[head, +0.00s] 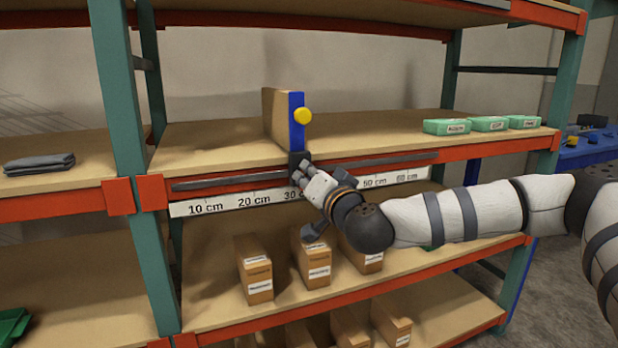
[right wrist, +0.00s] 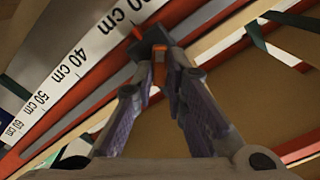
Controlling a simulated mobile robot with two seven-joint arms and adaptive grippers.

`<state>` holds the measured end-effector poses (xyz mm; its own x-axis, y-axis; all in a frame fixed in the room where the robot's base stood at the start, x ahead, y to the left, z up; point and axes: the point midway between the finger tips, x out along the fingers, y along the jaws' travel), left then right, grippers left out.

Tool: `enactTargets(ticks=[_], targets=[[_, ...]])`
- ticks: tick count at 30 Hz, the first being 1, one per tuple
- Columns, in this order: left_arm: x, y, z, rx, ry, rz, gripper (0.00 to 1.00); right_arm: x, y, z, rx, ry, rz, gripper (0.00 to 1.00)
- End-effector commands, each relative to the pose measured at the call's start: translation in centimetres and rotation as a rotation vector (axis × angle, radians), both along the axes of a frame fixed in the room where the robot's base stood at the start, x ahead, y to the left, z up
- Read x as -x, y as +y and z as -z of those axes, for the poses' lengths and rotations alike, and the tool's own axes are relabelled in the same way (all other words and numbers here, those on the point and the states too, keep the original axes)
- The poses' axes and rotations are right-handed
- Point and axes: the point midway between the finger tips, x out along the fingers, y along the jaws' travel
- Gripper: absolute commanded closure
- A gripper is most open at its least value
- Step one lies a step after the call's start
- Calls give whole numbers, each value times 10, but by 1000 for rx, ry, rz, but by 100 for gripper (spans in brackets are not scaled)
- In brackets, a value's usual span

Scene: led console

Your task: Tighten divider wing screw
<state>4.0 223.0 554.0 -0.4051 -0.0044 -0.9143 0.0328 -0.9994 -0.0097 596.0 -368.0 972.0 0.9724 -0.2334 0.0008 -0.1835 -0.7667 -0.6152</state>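In the right wrist view the block (right wrist: 152,46) is right at my fingertips. My right gripper (head: 302,172) reaches up from below to the block; its fingers (right wrist: 165,68) nearly meet, with a narrow orange strip showing between them. The wing screw cannot be made out; fingers and block hide that spot. My left gripper is out of view.
A scale strip (head: 226,201) marked in cm runs below the rail (head: 220,182). Brown boxes (head: 254,270) stand on the shelf below. Several green boxes (head: 487,124) sit at the right of the middle shelf. A dark folded cloth (head: 40,163) lies at the left.

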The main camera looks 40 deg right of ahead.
Motion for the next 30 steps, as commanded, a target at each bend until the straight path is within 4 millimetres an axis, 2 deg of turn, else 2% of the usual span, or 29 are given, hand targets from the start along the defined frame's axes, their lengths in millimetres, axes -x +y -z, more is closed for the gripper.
enactTargets(ticks=[14,20,30], targets=[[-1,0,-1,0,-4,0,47,0,0,0,-50,-12,0,100],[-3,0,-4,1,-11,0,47,1,0,0,-174,-42,0,100],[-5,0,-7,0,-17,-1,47,0,-1,2,-476,-113,-1,100]])
